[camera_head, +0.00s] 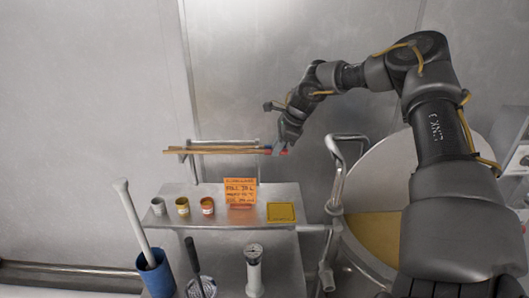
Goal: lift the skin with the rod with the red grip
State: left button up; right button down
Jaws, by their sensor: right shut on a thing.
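My right gripper (284,145) is at the right end of the wooden rods, shut on the rod with the red grip (284,153). The long thin rods (215,150) lie level, pointing left, across a metal rack (192,160) above the small shelf. A bit of blue shows beside the red end, partly covered by my fingers. I cannot tell whether the held rod is clear of the rack. The round vat (390,155) at right holds a flat yellowish surface (372,235), perhaps the skin; my right arm hides part of it. My left gripper is out of view.
The metal shelf (165,216) holds three small cups (182,206), an orange sign (240,192) and a yellow square (281,212). A bent metal pipe (335,185) stands between shelf and vat. A blue container (156,276) with a pale stick is at front left.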

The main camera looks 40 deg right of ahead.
notch_tip(320, 180, up, 9)
jog(key=b, duration=0.2)
jog(key=shift+a+f+b, duration=0.1)
jog(key=shift+f+b, duration=0.1)
jog(key=shift+b, duration=0.2)
jog(key=shift+r, duration=0.25)
